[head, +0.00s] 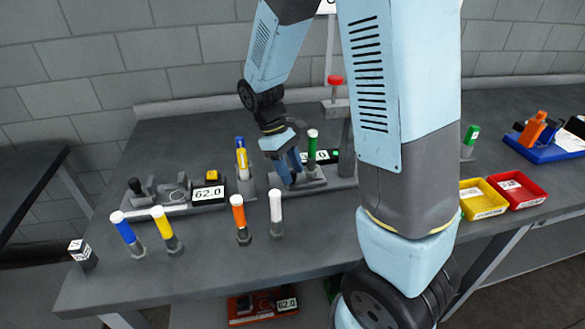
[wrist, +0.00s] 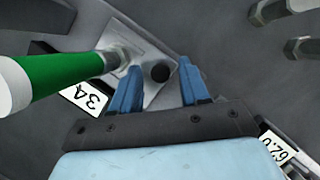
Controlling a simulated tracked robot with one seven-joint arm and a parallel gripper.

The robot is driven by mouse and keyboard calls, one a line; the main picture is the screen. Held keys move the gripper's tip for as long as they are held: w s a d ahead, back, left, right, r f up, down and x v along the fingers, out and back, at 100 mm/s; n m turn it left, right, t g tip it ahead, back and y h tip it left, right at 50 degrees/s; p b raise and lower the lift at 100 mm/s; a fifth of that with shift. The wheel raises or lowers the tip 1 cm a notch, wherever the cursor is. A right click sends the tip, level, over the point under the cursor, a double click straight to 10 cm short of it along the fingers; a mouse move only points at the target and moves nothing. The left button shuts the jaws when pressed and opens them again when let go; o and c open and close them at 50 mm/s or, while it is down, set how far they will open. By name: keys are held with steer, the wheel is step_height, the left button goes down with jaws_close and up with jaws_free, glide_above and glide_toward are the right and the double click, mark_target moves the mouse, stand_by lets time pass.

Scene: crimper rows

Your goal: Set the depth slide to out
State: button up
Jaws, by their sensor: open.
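A crimper station has a light metal plate (wrist: 152,88) carrying a round black knob (wrist: 160,73), which looks like the depth slide's knob. In the wrist view, the two blue fingers of my gripper (wrist: 158,82) are open, one on each side of the knob; I cannot tell whether they touch it. A green handle with a white end (wrist: 60,72) rises beside the left finger. A display reading "34" (wrist: 85,97) lies beyond that handle, partly covered. In the head view, my gripper (head: 290,172) points down over the plate (head: 313,180) and hides the knob.
A second station with a 62.0 display (head: 208,193) stands to the left. Blue (head: 127,229), yellow (head: 163,224), orange (head: 238,212) and white (head: 276,206) handles stand upright in front. Yellow (head: 483,198) and red (head: 518,189) trays are at right.

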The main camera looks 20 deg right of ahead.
steer(key=v, duration=1.3)
steer(key=shift+a+r, duration=0.2)
steer(key=shift+r, duration=0.05)
steer(key=shift+w, duration=0.1)
steer(key=shift+c, duration=0.4)
